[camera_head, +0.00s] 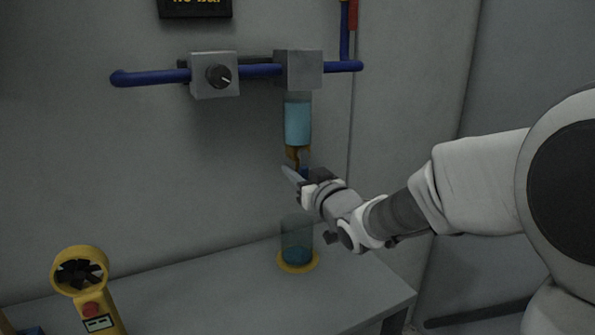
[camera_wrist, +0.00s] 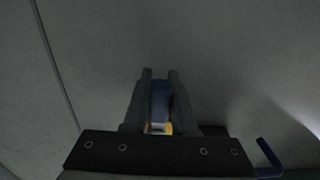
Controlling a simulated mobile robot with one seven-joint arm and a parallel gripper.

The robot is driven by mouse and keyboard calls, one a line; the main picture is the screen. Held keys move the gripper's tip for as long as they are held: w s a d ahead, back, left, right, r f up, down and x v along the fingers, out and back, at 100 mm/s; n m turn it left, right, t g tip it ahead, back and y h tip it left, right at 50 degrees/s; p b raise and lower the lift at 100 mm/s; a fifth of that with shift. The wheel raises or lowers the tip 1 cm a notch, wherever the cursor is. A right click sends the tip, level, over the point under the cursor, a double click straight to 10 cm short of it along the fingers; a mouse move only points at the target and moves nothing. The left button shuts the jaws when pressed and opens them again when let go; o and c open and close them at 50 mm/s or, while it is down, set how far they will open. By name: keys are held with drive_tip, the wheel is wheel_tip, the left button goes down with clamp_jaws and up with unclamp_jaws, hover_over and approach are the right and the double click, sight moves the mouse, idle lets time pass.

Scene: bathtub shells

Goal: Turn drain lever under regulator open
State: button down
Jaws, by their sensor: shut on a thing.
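The regulator (camera_head: 298,70) is a grey block on a blue wall pipe, with a clear bowl (camera_head: 298,122) of light blue liquid under it. A brass drain fitting (camera_head: 293,153) hangs below the bowl. The blue drain lever (camera_head: 305,172) shows only as a small patch there, partly hidden by my gripper (camera_head: 296,177). In the wrist view, my gripper (camera_wrist: 160,74) has its two fingers on either side of the blue lever (camera_wrist: 160,100), shut on it. Yellow brass shows just below the lever in that view. I cannot tell the lever's exact angle.
A clear cup (camera_head: 297,240) with dark liquid stands on a yellow base on the grey table (camera_head: 215,290), below the drain. A grey box with a black knob (camera_head: 218,76) sits left on the pipe. A yellow fan-like device (camera_head: 82,275) stands front left.

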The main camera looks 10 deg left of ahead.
drive_tip(key=c, duration=0.7)
unclamp_jaws()
drive_tip(key=shift+s, duration=0.1)
drive_tip(key=b+v, duration=0.2)
drive_tip(key=v, duration=1.5)
drive_tip(key=shift+s+d, duration=0.1)
drive_tip(key=shift+d, duration=0.05)
